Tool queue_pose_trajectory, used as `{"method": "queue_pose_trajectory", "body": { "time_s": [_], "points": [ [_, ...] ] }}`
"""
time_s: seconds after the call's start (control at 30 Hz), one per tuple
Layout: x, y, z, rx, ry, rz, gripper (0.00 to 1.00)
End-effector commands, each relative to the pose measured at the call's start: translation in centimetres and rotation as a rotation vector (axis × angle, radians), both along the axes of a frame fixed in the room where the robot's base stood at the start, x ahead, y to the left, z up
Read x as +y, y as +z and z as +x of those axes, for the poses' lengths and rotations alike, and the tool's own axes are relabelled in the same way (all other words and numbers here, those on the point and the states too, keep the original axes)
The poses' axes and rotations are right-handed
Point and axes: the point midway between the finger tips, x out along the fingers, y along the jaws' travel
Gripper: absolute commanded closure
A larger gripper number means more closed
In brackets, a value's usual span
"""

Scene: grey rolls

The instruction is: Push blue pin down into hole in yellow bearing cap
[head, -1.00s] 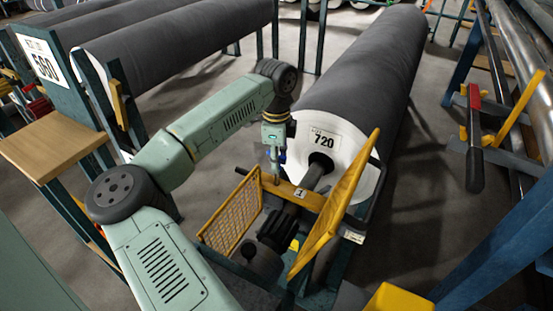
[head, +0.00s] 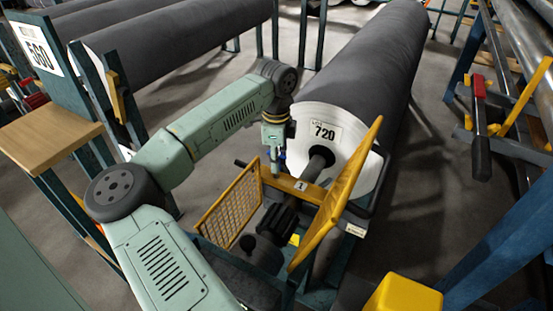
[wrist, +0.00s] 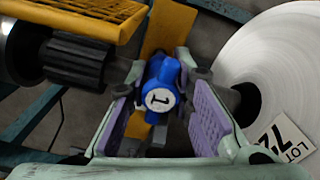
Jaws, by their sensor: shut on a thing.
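The blue pin (wrist: 160,84) has a round white top marked 1. It sits between the purple-padded fingers of my gripper (wrist: 165,77), which is shut on it. In the head view my gripper (head: 276,163) points down at the left part of the yellow bearing cap (head: 313,194), which spans the dark shaft and bears a 1 label. A little blue of the pin shows there. In the wrist view yellow of the cap (wrist: 163,28) shows behind the pin. The hole is hidden, so I cannot tell how deep the pin sits.
The grey roll (head: 365,70) marked 720 lies behind the cap on its shaft (head: 318,165). A yellow mesh guard (head: 230,207) stands left of the cap, and a yellow panel (head: 345,190) stands tilted at its right.

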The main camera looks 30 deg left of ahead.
Motion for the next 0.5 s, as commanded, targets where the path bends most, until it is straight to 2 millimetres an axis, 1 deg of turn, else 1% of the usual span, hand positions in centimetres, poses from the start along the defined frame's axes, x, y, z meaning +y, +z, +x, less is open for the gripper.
{"method": "queue_pose_trajectory", "body": {
  "time_s": [0.5],
  "points": [
    [0.0, -1.7, 0.0, -0.001, 0.000, 0.000, 1.00]
  ]
}}
